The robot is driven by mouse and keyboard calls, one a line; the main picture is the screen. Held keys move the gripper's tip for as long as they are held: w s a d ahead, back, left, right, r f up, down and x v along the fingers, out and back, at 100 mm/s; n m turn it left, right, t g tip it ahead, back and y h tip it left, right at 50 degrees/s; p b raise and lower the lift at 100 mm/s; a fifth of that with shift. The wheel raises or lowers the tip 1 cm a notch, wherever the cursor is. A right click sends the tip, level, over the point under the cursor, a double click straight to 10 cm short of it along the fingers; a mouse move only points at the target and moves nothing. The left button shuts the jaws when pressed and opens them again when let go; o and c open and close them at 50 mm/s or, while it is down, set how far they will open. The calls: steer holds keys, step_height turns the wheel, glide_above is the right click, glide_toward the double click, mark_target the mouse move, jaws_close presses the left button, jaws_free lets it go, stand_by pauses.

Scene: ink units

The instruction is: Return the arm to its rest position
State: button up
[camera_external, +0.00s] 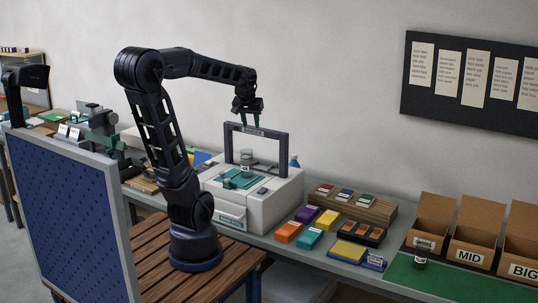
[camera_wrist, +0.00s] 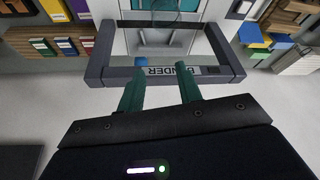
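My arm (camera_external: 165,115) rises from its round base on the wooden slatted stand and bends over at the top toward the bench. My gripper (camera_external: 251,120) points down just above the top bar of the dark arch on the white blender machine. In the wrist view, my gripper's green fingers (camera_wrist: 160,90) are apart with nothing held between them. The arch's bar (camera_wrist: 165,73), with a label ending in "NDER", shows beyond the fingertips. I cannot tell whether the fingers touch it. A clear jar (camera_external: 246,160) stands under the arch on the white blender machine (camera_external: 250,205).
Coloured ink boxes (camera_external: 308,226) and a wooden rack (camera_external: 352,204) lie right of the machine. A dark jar (camera_external: 420,256) stands on a green mat (camera_external: 440,281) by open cardboard boxes (camera_external: 475,246). A blue pegboard panel (camera_external: 65,220) stands at left.

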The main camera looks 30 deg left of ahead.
steer(key=s+f+m+h, duration=0.1)
steer(key=s+f+m, duration=0.2)
steer(key=s, duration=1.1)
steer(key=shift+d, duration=0.4)
